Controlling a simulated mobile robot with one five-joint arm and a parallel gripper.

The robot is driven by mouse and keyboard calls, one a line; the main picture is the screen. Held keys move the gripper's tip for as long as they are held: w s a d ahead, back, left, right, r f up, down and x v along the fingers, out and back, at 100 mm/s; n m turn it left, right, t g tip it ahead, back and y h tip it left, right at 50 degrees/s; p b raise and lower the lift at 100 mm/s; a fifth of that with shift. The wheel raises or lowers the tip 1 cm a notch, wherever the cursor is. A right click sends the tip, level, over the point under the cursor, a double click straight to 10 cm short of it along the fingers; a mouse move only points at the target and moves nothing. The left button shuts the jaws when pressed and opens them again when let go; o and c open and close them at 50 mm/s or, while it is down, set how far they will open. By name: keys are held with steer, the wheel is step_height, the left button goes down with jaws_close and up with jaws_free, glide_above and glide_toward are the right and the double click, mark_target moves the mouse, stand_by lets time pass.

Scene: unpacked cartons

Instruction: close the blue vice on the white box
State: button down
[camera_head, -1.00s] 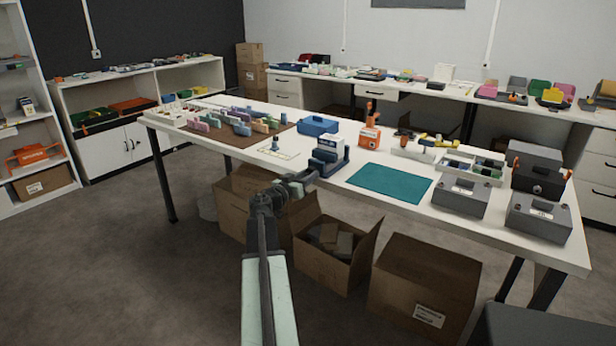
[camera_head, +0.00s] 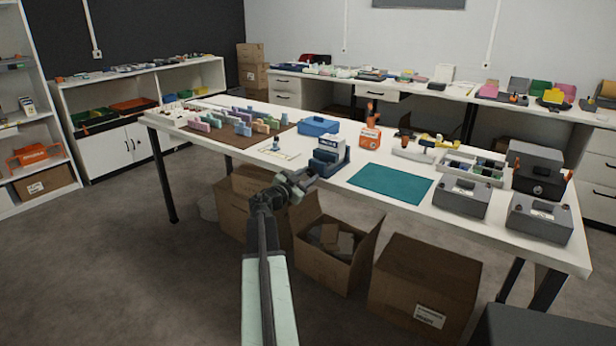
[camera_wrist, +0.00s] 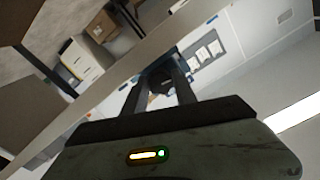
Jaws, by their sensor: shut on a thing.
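The blue vice (camera_head: 327,163) stands at the near edge of the white table, left of the teal mat. The white box (camera_head: 334,145) sits upright between its jaws; whether the jaws touch it is too small to tell. My gripper (camera_head: 305,177) is at the vice's near side, just off the table edge. In the wrist view my gripper's two fingers (camera_wrist: 160,95) are shut on a dark part that looks like the vice handle (camera_wrist: 156,80). The fingers hide most of that handle. Part of the blue vice body (camera_wrist: 188,52) shows beyond them.
A teal mat (camera_head: 390,184) lies right of the vice.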

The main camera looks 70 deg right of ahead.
steer(key=shift+s, duration=0.2)
steer(key=c, duration=1)
jaws_free()
steer(key=shift+w, duration=0.1)
steer(key=v, duration=0.7)
steer(key=shift+a, duration=0.35)
